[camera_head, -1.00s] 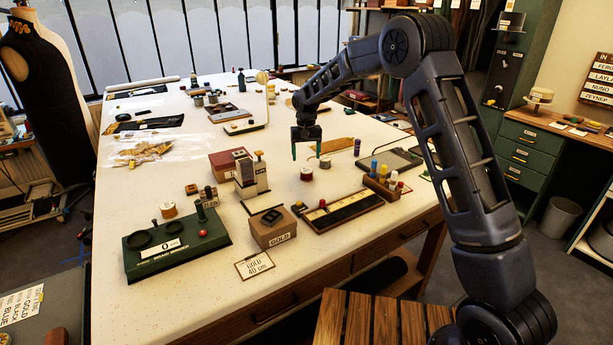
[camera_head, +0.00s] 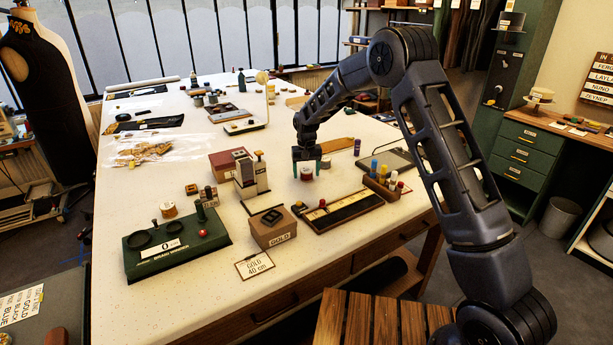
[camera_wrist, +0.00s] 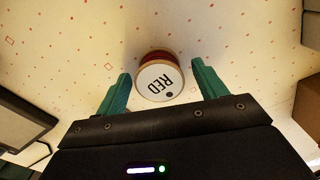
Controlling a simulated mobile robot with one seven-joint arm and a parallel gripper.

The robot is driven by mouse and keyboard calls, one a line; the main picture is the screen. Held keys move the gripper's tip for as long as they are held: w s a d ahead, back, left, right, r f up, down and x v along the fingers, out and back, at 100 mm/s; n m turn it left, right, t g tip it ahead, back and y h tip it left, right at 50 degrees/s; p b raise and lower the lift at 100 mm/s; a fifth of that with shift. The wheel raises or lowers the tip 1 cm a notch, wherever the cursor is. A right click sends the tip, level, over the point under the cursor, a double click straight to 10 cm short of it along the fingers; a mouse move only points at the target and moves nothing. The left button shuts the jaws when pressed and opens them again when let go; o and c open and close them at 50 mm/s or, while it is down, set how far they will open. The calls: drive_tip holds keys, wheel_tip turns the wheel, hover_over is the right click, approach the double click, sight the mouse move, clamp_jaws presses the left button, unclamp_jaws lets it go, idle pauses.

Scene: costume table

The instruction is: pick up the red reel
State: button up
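The red reel (camera_head: 306,173) stands upright on the table, with a white top and a red band. My gripper (camera_head: 306,166) is lowered over the reel from above. In the wrist view my gripper (camera_wrist: 160,88) is open, its two green fingers on either side of the reel's near part. A gap shows between each finger and the reel. Whether the fingertips reach down to the table cannot be told.
A rack of coloured spools (camera_head: 383,183) and a long dark tray (camera_head: 342,210) stand to the right and front. A small upright device (camera_head: 250,177) and a dark red box (camera_head: 229,162) are to the left.

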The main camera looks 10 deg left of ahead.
drive_tip(key=c, duration=0.9)
drive_tip(key=shift+r, duration=0.1)
